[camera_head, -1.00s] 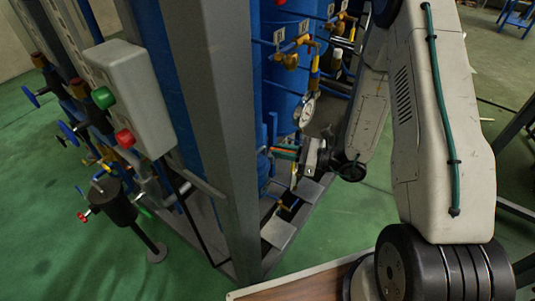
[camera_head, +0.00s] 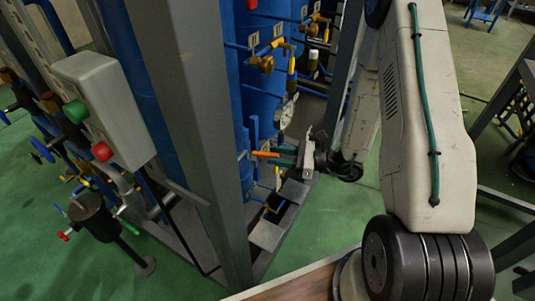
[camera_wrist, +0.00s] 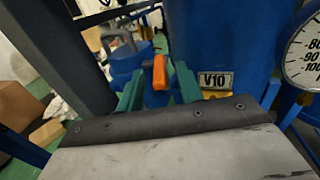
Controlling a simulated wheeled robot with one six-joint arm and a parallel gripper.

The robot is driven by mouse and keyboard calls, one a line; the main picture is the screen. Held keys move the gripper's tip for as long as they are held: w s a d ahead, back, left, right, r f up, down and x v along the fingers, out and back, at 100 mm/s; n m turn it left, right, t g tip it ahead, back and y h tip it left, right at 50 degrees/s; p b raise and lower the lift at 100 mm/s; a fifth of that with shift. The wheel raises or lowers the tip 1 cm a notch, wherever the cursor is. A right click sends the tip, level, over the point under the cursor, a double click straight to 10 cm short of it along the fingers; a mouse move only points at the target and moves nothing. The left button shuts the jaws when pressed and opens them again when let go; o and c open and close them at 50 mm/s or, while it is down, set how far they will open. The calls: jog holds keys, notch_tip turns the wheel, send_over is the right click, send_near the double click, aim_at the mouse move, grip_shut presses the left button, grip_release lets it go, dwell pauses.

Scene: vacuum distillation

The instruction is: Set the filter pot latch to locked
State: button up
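My gripper (camera_wrist: 158,88) shows in the wrist view as two green fingers, apart, with an orange lever (camera_wrist: 160,72) between their tips. I cannot see contact on either side of the lever. In the head view my gripper (camera_head: 277,157) points left at the orange lever (camera_head: 264,154), beside the blue vessels. The lever may be the filter pot latch; I cannot tell for sure, nor whether it is locked. A blue capped body (camera_wrist: 128,58) stands behind the lever in the wrist view.
A blue tank with a V10 label (camera_wrist: 216,80) and a pressure gauge (camera_wrist: 304,52) are close on the right in the wrist view. A grey frame post (camera_head: 190,120) stands left of my gripper. A control box (camera_head: 106,105) with green and red buttons hangs further left.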

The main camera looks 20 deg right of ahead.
jog(key=v, duration=0.3)
jog(key=shift+s+d, duration=0.2)
jog(key=shift+d, duration=0.1)
jog(key=c, duration=0.4)
jog(key=d+n, duration=0.1)
jog(key=w+d+n, duration=0.1)
jog(key=d, duration=0.1)
jog(key=w+d+n, duration=0.1)
jog(key=d, duration=0.1)
jog(key=shift+w+f+n, duration=0.2)
jog(key=shift+f+n, duration=0.15)
jog(key=shift+n, duration=0.05)
grip_shut()
jog(key=w+d+n+g+y, duration=0.2)
jog(key=d+n+g, duration=0.25)
jog(key=n, duration=1.25)
jog(key=a, duration=1.1)
